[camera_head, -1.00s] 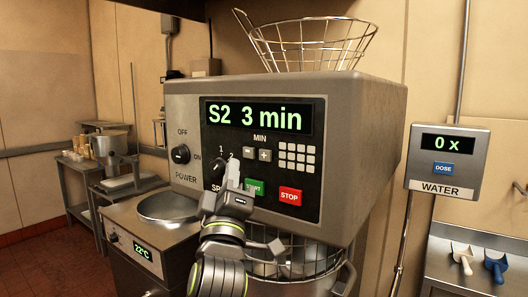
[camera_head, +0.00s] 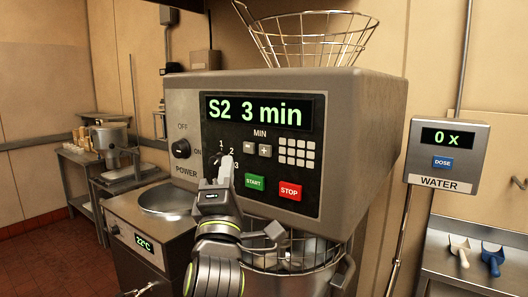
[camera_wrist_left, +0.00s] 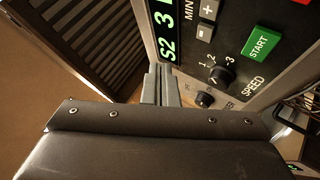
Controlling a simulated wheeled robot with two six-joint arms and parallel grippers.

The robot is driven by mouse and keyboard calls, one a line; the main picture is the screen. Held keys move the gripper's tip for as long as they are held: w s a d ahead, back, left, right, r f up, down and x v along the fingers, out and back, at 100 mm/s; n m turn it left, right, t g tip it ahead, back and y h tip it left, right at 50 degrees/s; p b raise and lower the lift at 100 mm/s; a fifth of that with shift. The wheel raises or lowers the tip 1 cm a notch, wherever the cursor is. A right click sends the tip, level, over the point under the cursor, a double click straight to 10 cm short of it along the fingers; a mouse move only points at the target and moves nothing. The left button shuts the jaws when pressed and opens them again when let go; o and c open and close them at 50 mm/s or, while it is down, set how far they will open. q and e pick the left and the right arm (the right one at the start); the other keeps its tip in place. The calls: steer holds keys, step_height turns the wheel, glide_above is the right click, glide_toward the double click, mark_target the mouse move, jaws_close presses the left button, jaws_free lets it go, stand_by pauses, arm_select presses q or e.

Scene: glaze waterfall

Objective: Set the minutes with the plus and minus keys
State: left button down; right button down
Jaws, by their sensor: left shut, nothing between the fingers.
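The mixer's display (camera_head: 254,111) reads "S2 3 min". Below it, under the word MIN, are the minus key (camera_head: 249,150) and the plus key (camera_head: 265,151). Both keys also show in the left wrist view, minus (camera_wrist_left: 205,33) and plus (camera_wrist_left: 212,9). My left gripper (camera_head: 226,168) is shut and empty, in front of the panel, left of and below the keys in the head view. It partly covers the speed knob in the head view. In the left wrist view its fingertips (camera_wrist_left: 160,86) are left of the speed knob (camera_wrist_left: 222,76). My right gripper is out of view.
The green START button (camera_head: 255,182) and red STOP button (camera_head: 290,191) lie below the keys. The power knob (camera_head: 181,149) is at left. A wire guard and bowl sit underneath. A water doser (camera_head: 447,153) reading "0 x" hangs at right.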

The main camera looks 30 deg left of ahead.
arm_select(q)
steer(key=b, duration=0.2)
glide_toward(261, 145)
step_height(261, 145, up, 3)
steer(key=w+a, duration=0.2)
steer(key=a, duration=0.1)
steer(key=shift+w+d+r+b, duration=0.1)
steer(key=shift+w+r+b, duration=0.05)
steer(key=shift+w+b, duration=0.3)
steer(key=shift+w, duration=0.1)
stand_by(1.3)
steer(key=shift+w, duration=0.35)
steer(key=shift+w+b, duration=0.5)
steer(key=shift+b, duration=0.1)
stand_by(0.6)
steer(key=shift+s, duration=0.9)
